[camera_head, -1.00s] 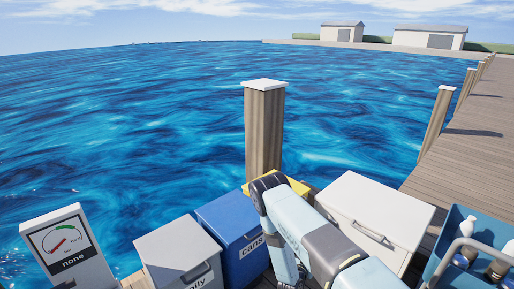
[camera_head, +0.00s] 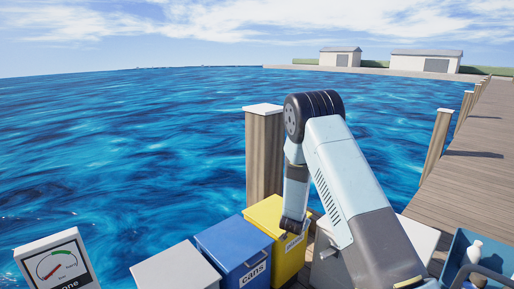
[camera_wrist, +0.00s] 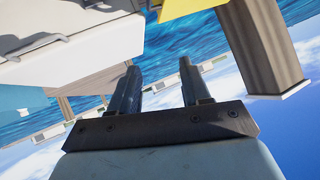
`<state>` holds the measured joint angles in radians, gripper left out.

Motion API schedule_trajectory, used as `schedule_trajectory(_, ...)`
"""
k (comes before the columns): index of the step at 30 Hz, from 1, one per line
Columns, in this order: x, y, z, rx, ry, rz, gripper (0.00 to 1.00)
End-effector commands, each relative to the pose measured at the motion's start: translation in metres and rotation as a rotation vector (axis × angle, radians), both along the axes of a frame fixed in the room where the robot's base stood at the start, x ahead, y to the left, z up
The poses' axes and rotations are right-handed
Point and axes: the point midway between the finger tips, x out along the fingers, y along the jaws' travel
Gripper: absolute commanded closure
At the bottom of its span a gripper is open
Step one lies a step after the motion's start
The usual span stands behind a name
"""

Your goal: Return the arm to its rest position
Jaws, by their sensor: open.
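My arm (camera_head: 345,170) is raised and bent in the head view, with its elbow high in front of the wooden post. Its forearm hangs down in front of the yellow bin, and the gripper end is not clearly shown there. In the wrist view my gripper (camera_wrist: 160,92) has two dark fingers standing apart with nothing between them. The wrist picture is tilted nearly upside down, with sky at the bottom.
A blue bin marked cans (camera_head: 235,250), a yellow bin (camera_head: 268,215), a grey bin (camera_head: 176,268) and a gauge panel (camera_head: 57,265) stand along the front. A white box (camera_head: 420,236) is partly behind my arm. A wooden post (camera_head: 264,150) rises behind. Water lies beyond.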

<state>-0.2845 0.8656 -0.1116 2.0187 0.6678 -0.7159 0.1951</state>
Motion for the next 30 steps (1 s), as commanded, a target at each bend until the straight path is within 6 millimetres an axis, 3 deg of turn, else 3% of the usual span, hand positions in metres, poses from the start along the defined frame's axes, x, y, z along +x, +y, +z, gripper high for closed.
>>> schedule_trajectory(3,-0.001,0.004,0.042,0.04,0.019,0.035,0.53)
schedule_trajectory(14,-0.028,0.012,0.152,0.122,0.089,0.158,0.53)
schedule_trajectory(23,-0.074,0.013,0.235,0.153,0.148,0.268,0.53)
schedule_trajectory(30,-0.124,0.011,0.294,0.151,0.195,0.355,0.53)
